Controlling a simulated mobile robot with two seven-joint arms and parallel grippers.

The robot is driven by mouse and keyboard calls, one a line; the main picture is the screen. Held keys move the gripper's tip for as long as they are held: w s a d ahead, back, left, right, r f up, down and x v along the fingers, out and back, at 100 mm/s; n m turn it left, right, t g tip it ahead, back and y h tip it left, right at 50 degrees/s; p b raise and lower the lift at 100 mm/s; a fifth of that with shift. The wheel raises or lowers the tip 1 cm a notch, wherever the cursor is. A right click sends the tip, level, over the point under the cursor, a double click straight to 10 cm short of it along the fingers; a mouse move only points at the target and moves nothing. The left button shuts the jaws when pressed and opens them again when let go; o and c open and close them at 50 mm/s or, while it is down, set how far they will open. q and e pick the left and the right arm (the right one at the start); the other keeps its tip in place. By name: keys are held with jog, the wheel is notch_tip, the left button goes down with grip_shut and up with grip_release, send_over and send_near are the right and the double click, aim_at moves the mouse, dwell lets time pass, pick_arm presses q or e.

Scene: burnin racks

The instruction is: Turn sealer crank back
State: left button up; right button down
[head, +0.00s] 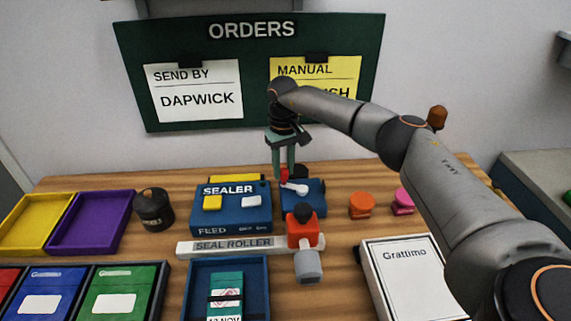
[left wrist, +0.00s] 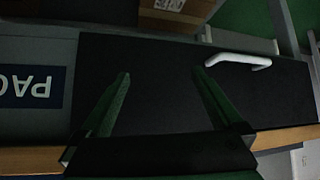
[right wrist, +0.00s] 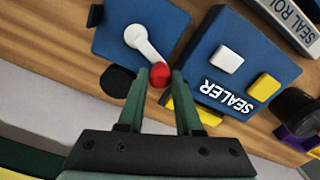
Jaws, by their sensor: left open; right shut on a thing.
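The blue sealer (head: 231,212) stands on the wooden table and also shows in the right wrist view (right wrist: 230,75). Beside it is a blue block (head: 312,190) carrying the white crank arm (right wrist: 147,42) with a red knob (right wrist: 160,74) at its end. In the head view the crank arm (head: 296,188) lies just right of the knob. My right gripper (right wrist: 159,78) comes from above and is shut on the red knob. My left gripper (left wrist: 162,80) is open and empty, in front of a dark panel, and outside the head view.
A dark round jar (head: 153,209) stands left; orange (head: 362,205) and pink (head: 403,201) pieces stand right. A white handle (left wrist: 238,60) is near my left gripper.

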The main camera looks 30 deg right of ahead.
jog(key=shift+s+a+n, duration=0.2)
jog(key=shift+a+n, duration=0.05)
jog(key=shift+n, duration=0.35)
jog(key=c, duration=0.6)
grip_release()
notch_tip(320, 180, up, 13)
jog(key=shift+f, duration=0.2)
